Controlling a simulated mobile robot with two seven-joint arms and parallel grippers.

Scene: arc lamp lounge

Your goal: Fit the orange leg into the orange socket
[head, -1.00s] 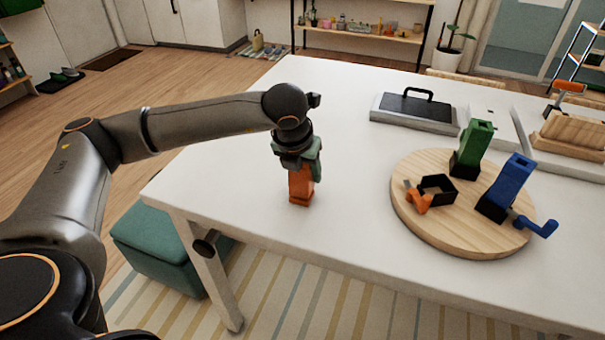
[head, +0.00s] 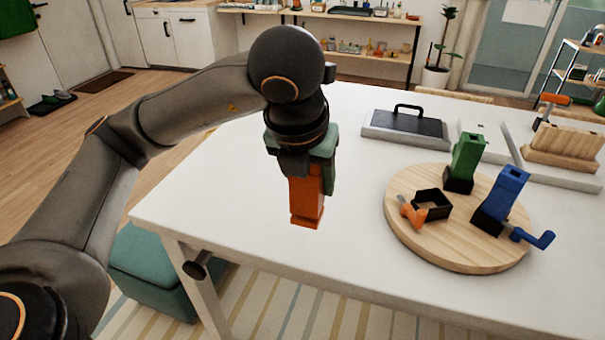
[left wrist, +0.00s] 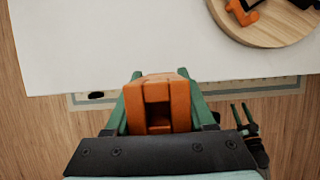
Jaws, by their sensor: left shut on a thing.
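The orange leg (head: 307,199) is held in my left gripper (head: 305,172), which is shut on it above the white table's left part. It hangs roughly upright with its wider end down. In the left wrist view the leg (left wrist: 158,92) sits between the green fingers. The round wooden board (head: 432,250) is to the right of the gripper. On it is an open black socket (head: 434,204) with an orange crank handle (head: 412,215) beside it. A green leg (head: 467,155) and a blue leg (head: 503,190) stand in other black sockets there.
A grey tray with a black handled pad (head: 405,124) lies at the back of the white table (head: 345,240). A wooden block rack (head: 563,147) stands at the back right. The table between gripper and board is clear.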

